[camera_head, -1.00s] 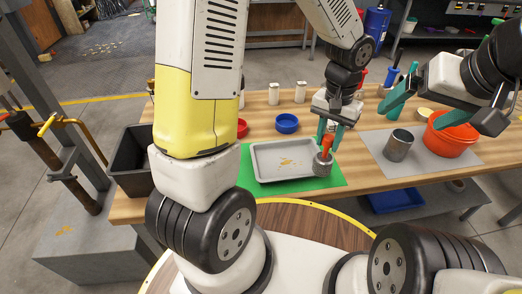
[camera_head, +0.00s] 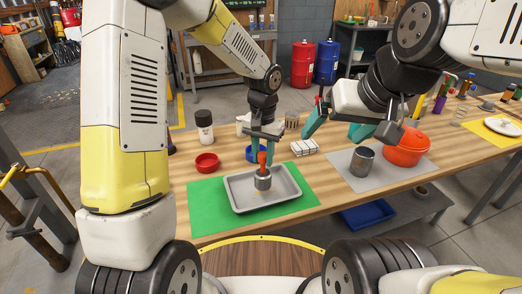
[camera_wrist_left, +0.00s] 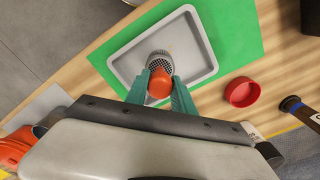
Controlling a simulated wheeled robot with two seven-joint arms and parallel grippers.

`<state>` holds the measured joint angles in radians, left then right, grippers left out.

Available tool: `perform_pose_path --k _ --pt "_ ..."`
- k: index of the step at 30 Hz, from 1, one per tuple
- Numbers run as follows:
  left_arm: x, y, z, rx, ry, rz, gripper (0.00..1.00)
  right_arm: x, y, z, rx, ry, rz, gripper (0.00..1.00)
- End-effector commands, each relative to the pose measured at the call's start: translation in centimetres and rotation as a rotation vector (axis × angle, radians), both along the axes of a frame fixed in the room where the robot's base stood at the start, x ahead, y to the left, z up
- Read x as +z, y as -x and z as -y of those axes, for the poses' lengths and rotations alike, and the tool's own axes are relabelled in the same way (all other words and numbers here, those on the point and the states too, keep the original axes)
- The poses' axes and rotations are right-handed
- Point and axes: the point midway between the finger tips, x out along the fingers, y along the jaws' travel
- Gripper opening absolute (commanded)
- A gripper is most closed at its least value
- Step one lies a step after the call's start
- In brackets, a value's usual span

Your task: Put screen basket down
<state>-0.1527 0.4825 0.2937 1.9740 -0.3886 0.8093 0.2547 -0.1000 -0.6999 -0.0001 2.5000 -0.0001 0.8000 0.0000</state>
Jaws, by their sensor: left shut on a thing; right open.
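The screen basket is a small grey mesh cup (camera_head: 263,182) with an orange handle (camera_head: 262,160). My left gripper (camera_head: 264,156) is shut on the handle, and the basket is over the middle of the grey tray (camera_head: 290,190). In the left wrist view, the mesh cup (camera_wrist_left: 160,60) and orange handle (camera_wrist_left: 160,84) lie between the teal fingers (camera_wrist_left: 160,92), inside the tray's outline. I cannot tell whether the basket touches the tray floor. My right gripper (camera_head: 338,128) is open and empty, above the table to the right.
The tray lies on a green mat (camera_head: 208,210). A metal cup (camera_head: 362,161) and an orange pot (camera_head: 406,150) stand on a grey mat (camera_head: 378,180). White blocks (camera_head: 305,147) lie behind the tray.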

Motion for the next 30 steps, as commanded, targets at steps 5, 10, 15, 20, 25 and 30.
perform_pose_path --k 5,10,15,20,25,30 --pt "-0.2 -1.6 -0.5 -0.001 0.0 0.0 0.0 0.0 0.0 0.0 0.0 0.0 0.0 0.91" --pt "-1.7 -1.6 -0.5 -0.003 -0.002 -0.004 0.0 0.0 0.0 0.0 0.0 0.0 0.0 0.91" --pt "-3.7 -1.6 -0.5 -0.002 0.0 -0.001 0.0 0.0 0.0 0.0 0.0 0.0 0.0 0.91" --pt "-3.7 -1.7 -0.5 -0.001 0.0 0.001 0.0 0.0 0.0 0.0 0.0 0.0 0.0 0.91" --pt "-3.9 -1.6 -0.5 -0.002 0.0 0.0 0.0 0.0 0.0 0.0 0.0 0.0 0.0 0.91" --pt "-3.9 -1.6 -0.5 -0.001 0.0 0.0 0.51 0.0 0.0 0.0 0.0 0.0 0.0 0.91"
